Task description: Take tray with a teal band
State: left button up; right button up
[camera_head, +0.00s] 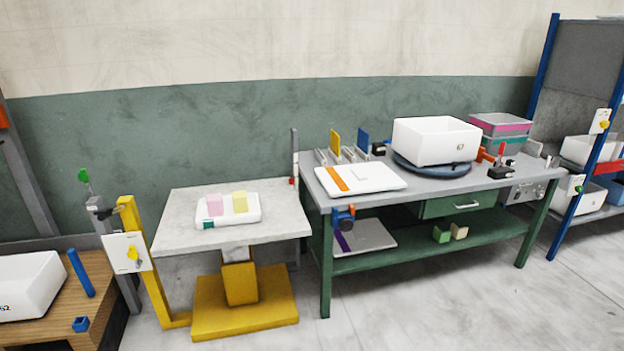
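The tray with a teal band (514,140) is grey and sits at the back right of the green workbench (411,187). A grey tray with a magenta band (499,126) is stacked on top of it. The white bin (436,140) in front hides its left part, and a red-handled clamp stands before it. Neither of my grippers shows in the head view.
A white board with an orange band (378,178) lies at the bench's front left. A pedestal table (180,216) holds a white tray with pink and yellow blocks. Clear floor (450,300) lies before the bench. A blue-posted shelf stands right.

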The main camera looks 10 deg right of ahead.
aim_at(203, 221)
jog(key=i+j+z, duration=0.25)
jog(key=i+j, duration=0.2)
jog(key=i+j+z, duration=0.25)
jog(key=i+j, duration=0.15)
jog(key=i+j+z, duration=0.2)
jog(key=i+j, duration=0.15)
jog(key=j, duration=0.35)
